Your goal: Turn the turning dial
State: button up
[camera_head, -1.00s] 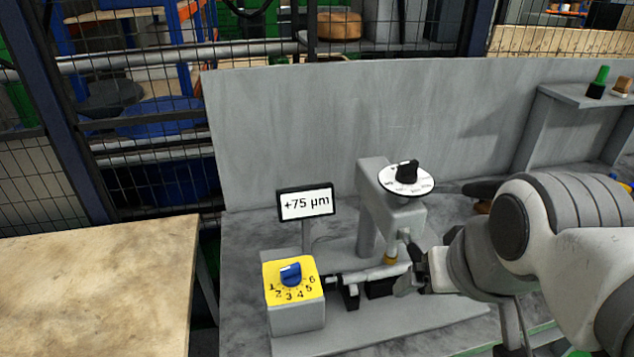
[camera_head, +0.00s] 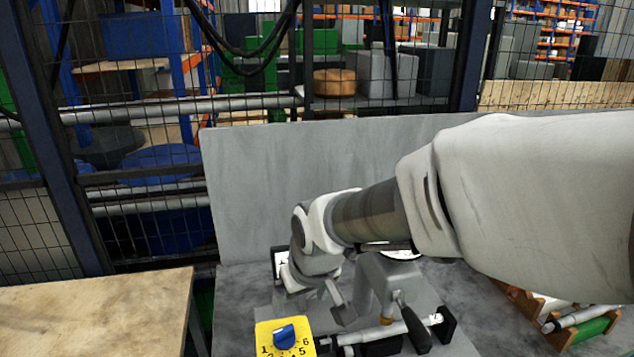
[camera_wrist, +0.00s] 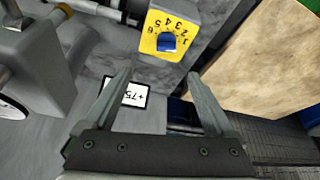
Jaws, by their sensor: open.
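A blue knob (camera_head: 284,336) sits on a yellow numbered face (camera_head: 266,334) at the bottom of the head view, partly cut off by the frame. In the wrist view the blue knob (camera_wrist: 167,42) is beyond my fingertips, roughly between them. My gripper (camera_wrist: 160,77) is open and empty, apart from the knob.
The display (camera_wrist: 130,93) lies below my fingers in the wrist view, partly covered by one. The grinder body (camera_head: 388,277) stands right of my wrist. A grey back panel (camera_head: 240,190) rises behind. A wooden table (camera_head: 95,315) is at left.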

aim_at(284, 330)
jog(key=b+x, duration=0.1)
jog(key=x, duration=0.5)
jog(key=a+b+x, duration=0.1)
jog(key=x, duration=0.5)
jog(key=b+x, duration=0.1)
jog(key=x, duration=0.5)
jog(key=shift+s+a, duration=0.15)
jog(key=shift+a, duration=0.15)
jog(key=shift+c, duration=0.3)
jog(key=c, duration=1.3)
jog(key=shift+o, duration=0.2)
